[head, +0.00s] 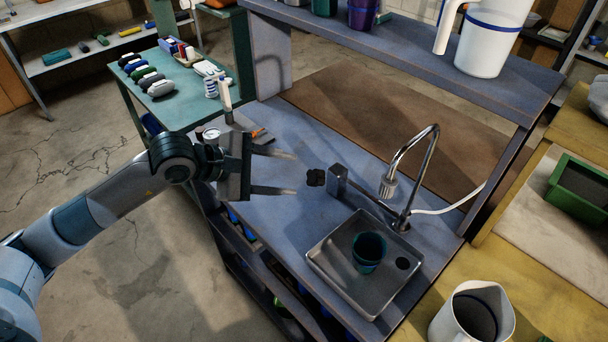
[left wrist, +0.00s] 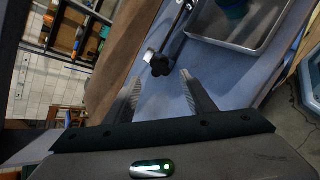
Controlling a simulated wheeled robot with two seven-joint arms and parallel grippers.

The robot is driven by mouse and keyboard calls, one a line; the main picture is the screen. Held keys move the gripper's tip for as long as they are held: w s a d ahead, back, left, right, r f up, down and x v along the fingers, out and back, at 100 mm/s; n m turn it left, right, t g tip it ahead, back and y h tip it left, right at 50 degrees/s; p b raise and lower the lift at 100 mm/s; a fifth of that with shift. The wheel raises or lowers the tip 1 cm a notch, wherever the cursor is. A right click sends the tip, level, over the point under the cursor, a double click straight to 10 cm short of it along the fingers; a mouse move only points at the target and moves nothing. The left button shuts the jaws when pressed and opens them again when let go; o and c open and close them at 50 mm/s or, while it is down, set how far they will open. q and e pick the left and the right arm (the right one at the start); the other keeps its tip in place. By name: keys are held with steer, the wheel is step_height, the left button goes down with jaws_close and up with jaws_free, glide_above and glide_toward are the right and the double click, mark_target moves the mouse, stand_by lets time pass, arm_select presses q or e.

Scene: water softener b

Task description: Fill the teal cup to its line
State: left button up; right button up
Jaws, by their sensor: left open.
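The teal cup (head: 368,252) stands upright in the metal sink (head: 330,272); its fill line and inside level cannot be made out. A chrome gooseneck faucet (head: 405,178) rises behind the sink, its nozzle (head: 387,187) higher than the cup; no water stream shows. A black lobed knob (head: 316,177) sits on the left end of the faucet's grey valve block (head: 338,180). My left gripper (head: 295,173) is open and empty, its fingers pointing at the knob. In the left wrist view the knob (left wrist: 160,68) appears just beyond the fingertips (left wrist: 160,80), between them. My right gripper is not in view.
A shelf (head: 440,62) above the bench holds a white pitcher (head: 492,42) and a purple cup (head: 362,14). Another white pitcher (head: 440,322) stands at lower right. A gauge (head: 211,134) lies behind my gripper. The bench left of the sink is mostly clear.

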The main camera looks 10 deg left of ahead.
mark_target(312, 177)
arm_select(q)
steer(key=x, duration=0.7)
steer(key=shift+w+d, duration=0.1)
steer(key=shift+f, duration=0.1)
steer(key=c, duration=0.6)
steer(key=shift+w, duration=0.1)
